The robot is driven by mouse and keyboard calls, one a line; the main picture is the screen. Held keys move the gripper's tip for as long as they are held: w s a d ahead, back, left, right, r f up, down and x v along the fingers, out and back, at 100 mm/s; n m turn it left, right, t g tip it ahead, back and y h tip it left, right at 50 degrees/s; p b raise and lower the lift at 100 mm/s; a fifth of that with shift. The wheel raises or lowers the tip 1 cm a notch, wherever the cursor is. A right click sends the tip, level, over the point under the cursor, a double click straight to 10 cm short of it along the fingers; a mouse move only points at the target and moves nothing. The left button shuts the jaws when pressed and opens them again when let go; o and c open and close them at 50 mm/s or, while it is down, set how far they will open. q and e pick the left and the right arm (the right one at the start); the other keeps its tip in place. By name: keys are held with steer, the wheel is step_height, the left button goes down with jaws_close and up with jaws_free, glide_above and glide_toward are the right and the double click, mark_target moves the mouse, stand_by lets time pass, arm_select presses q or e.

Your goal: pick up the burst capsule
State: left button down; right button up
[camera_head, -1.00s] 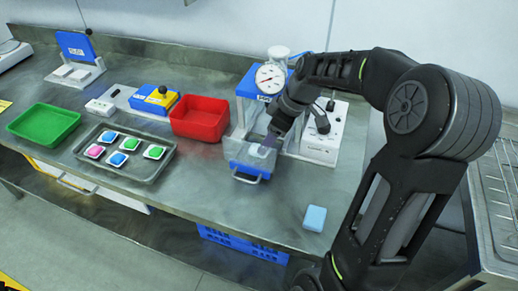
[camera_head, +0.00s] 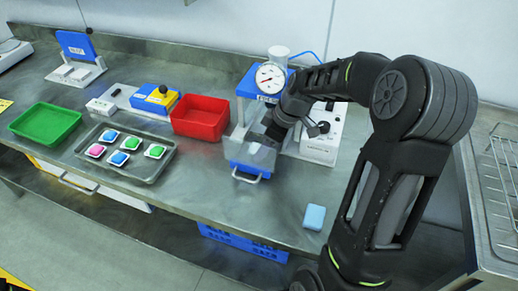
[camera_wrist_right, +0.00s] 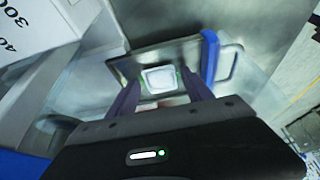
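The burst capsule, a small pale square pod (camera_wrist_right: 160,79), lies in a metal tray-like drawer (camera_wrist_right: 136,62) in the right wrist view. The drawer belongs to the blue and white machine with a round gauge (camera_head: 270,78); its blue front (camera_head: 250,170) has a metal handle. My right gripper (camera_wrist_right: 160,88) reaches down over the drawer, its two purple fingers apart on either side of the pod. I cannot tell whether they touch it. In the head view my right arm's wrist (camera_head: 278,125) hides the pod. My left gripper is not in view.
Left of the machine are a red bin (camera_head: 200,118), a tray (camera_head: 150,178) holding several colored pods, and a green bin (camera_head: 44,122). A light blue block (camera_head: 314,217) lies near the front edge. A white control box (camera_head: 322,145) stands just right of the machine.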

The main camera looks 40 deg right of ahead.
jaws_close()
stand_by(0.4)
step_height(320, 180, up, 10)
steer(key=b, duration=0.1)
stand_by(0.5)
stand_by(0.5)
